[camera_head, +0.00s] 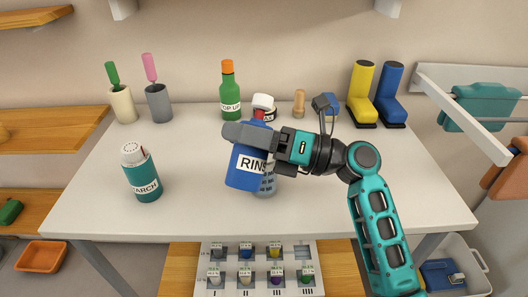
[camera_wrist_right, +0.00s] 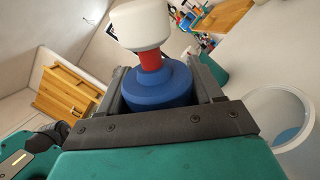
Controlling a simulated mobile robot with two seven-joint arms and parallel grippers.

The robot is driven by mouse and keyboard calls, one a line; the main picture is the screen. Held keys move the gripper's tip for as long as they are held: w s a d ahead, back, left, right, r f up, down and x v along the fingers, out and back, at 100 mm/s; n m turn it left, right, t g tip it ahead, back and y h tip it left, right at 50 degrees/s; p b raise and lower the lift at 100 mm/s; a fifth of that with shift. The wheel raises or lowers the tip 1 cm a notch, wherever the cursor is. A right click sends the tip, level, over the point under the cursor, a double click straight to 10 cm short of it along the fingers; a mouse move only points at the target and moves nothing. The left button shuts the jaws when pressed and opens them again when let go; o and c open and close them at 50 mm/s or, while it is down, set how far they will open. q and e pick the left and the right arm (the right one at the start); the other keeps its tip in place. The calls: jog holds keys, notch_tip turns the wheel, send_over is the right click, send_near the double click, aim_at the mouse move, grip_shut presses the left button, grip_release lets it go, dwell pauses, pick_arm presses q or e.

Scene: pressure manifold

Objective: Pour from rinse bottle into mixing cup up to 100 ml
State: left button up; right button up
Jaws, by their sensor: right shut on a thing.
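The blue rinse bottle (camera_head: 246,170), with part of its label readable, is in my right gripper (camera_head: 246,137). It leans slightly to the right in the head view, with its cap end up. In the right wrist view its blue shoulder (camera_wrist_right: 158,88), red neck and white cap stand between the fingers. The clear mixing cup (camera_head: 267,187) with dark marks stands on the table, partly hidden behind the bottle and gripper. In the right wrist view the cup (camera_wrist_right: 308,108) is at the right edge, with bluish liquid inside. My left gripper is not in view.
A teal shaker bottle (camera_head: 142,175) labelled as starch stands at the left. A green bottle (camera_head: 230,95), brush holders (camera_head: 159,103) and yellow and blue boots (camera_head: 362,95) line the back. A rack of small pots (camera_head: 262,268) is at the front.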

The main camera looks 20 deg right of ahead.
jog(key=shift+w+r+m, duration=0.1)
jog(key=shift+r+m, duration=0.15)
jog(key=shift+m, duration=0.55)
dwell(0.9)
jog(key=shift+d+r+m+t, duration=0.1)
jog(key=shift+m+t, duration=0.3)
jog(key=shift+m, duration=0.1)
dwell(0.7)
jog(key=shift+w+f+m+p, duration=0.1)
jog(key=shift+f+m+p, duration=0.15)
jog(key=shift+m+p, duration=0.4)
dwell(0.6)
jog(key=shift+d+f+m+t+p, duration=0.15)
jog(key=shift+m+t+p, duration=0.25)
jog(key=shift+p, duration=0.45)
dwell(0.3)
jog(key=shift+w+m+p, duration=0.15)
jog(key=shift+m+p, duration=0.4)
jog(key=shift+p, duration=0.5)
dwell(0.5)
jog(key=shift+m+t, duration=0.3)
jog(key=shift+m, duration=0.1)
dwell(0.6)
